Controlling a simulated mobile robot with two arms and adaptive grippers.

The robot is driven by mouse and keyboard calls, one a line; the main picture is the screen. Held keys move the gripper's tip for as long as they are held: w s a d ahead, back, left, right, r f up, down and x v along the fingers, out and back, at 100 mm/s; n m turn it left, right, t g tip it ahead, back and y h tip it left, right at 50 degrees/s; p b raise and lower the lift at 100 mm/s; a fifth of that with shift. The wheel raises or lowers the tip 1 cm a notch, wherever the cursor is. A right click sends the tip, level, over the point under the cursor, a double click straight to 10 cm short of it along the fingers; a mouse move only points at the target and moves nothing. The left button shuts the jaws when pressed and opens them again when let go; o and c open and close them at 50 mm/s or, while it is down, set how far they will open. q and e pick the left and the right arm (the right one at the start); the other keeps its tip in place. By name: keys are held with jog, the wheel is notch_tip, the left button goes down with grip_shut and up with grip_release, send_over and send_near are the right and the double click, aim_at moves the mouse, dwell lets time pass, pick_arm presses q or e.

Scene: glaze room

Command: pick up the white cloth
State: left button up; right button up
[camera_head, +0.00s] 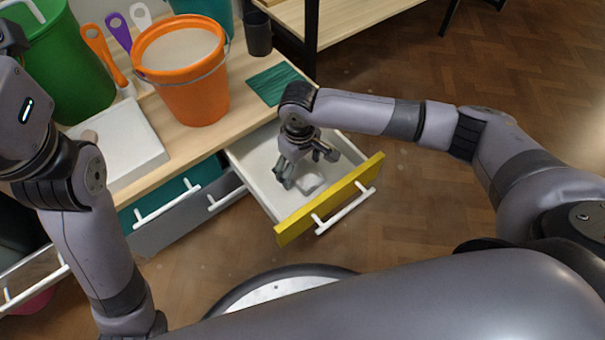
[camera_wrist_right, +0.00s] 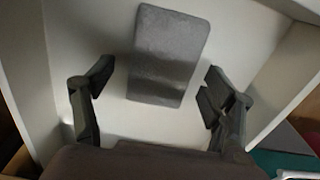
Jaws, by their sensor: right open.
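An orange bucket (camera_head: 187,85), a green bin (camera_head: 50,62), a white slab (camera_head: 122,150), a teal mat (camera_head: 272,85) and a dark cup (camera_head: 257,34) are on the worktop. The yellow drawer front (camera_head: 330,199) and drawer walls surround my right gripper. Open floor (camera_head: 430,240) lies to the right.

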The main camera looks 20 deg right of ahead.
jog(key=shift+c, duration=0.6)
jog(key=c, duration=1)
jog(key=shift+c, duration=0.2)
